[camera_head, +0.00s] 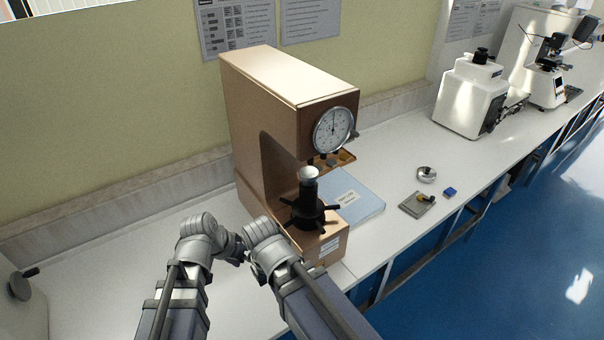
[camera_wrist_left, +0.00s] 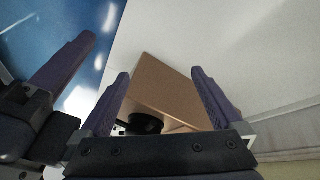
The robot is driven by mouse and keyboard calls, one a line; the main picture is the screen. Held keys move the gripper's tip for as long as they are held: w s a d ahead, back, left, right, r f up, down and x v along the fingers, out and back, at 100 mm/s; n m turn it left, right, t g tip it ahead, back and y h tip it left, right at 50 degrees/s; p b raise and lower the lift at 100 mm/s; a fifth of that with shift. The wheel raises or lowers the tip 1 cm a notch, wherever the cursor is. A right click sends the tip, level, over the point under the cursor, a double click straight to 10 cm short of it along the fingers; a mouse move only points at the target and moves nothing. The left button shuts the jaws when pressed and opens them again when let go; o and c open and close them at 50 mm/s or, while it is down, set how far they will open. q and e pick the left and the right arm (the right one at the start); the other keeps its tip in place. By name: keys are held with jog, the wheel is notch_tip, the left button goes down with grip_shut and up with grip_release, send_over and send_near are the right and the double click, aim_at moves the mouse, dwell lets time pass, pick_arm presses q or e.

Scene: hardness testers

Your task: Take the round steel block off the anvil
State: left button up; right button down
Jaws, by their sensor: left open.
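The round steel block looks like a shiny pale disc (camera_head: 309,173) on top of the dark anvil post (camera_head: 307,195) of the brown hardness tester (camera_head: 265,100). My left gripper (camera_wrist_left: 158,75) is open and empty in the left wrist view, with the tester's brown casing (camera_wrist_left: 165,92) beyond its fingers. A dark round part (camera_wrist_left: 145,123) of the tester shows low between the fingers. In the head view both my arms end left of the anvil, and their fingers are hidden. A further finger, apparently of my right gripper (camera_wrist_left: 62,75), shows at the left; its opening cannot be told.
A blue-white booklet (camera_head: 352,197) lies beside the tester. A round metal dish (camera_head: 427,174), a grey plate (camera_head: 416,204) and a blue block (camera_head: 449,191) lie further right. A white instrument (camera_head: 470,95) stands beyond. The spoked black handwheel (camera_head: 307,213) surrounds the post's base.

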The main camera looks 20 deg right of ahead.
pick_arm(q)
jog(key=w+d+r+m+t+h, duration=0.35)
jog(key=w+d+r+h, duration=0.3)
jog(key=d, duration=0.25)
jog(key=m+t+h, duration=0.2)
jog(key=t+h, duration=0.1)
send_near(307, 173)
jog(key=w+d, duration=0.1)
jog(key=b+x, duration=0.2)
jog(key=x, duration=0.5)
jog(key=shift+s+d+f, duration=0.1)
jog(key=shift+w+d, duration=0.2)
jog(key=shift+d, duration=0.15)
grip_shut()
